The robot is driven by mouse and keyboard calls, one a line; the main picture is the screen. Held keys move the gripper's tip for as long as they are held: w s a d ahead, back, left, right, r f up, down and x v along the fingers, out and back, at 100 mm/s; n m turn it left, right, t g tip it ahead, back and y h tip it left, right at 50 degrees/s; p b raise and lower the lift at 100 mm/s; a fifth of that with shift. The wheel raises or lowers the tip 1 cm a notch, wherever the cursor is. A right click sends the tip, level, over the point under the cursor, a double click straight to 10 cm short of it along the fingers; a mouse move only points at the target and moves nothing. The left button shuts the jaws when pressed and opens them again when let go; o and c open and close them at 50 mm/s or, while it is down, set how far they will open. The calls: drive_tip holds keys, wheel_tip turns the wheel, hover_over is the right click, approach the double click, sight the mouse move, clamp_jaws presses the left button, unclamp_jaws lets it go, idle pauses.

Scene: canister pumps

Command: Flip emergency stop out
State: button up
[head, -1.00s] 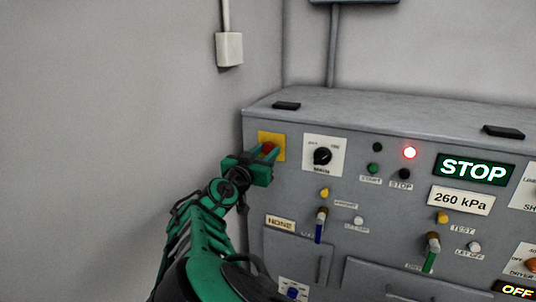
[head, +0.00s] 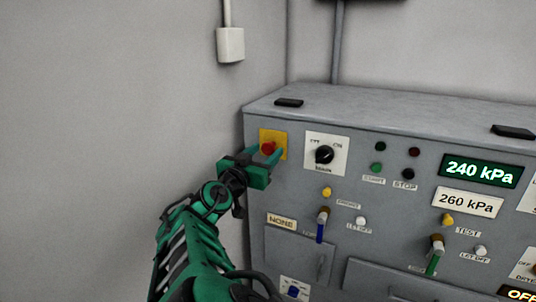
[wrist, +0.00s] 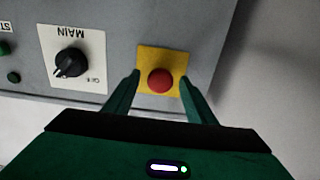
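The emergency stop is a red mushroom button (head: 268,147) on a yellow square plate (head: 275,138) at the panel's upper left corner. It also shows in the wrist view (wrist: 160,81), centred between my fingers. My gripper (head: 262,155) is open and empty, just in front of the button. In the wrist view my gripper (wrist: 160,76) has one finger on each side of the button, with visible gaps to it. How far the button stands out from its plate is hard to tell.
A black rotary knob marked MAIN (head: 324,154) sits right of the button. A green display (head: 481,170) reads 240 kPa. The start and stop lamps above their buttons are dark. A plain wall (head: 120,120) stands left of the panel, with free room before it.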

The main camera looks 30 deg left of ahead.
drive_tip(key=shift+s, duration=0.15)
drive_tip(key=s, duration=1)
drive_tip(key=shift+s+d, duration=0.2)
drive_tip(key=shift+d, duration=0.05)
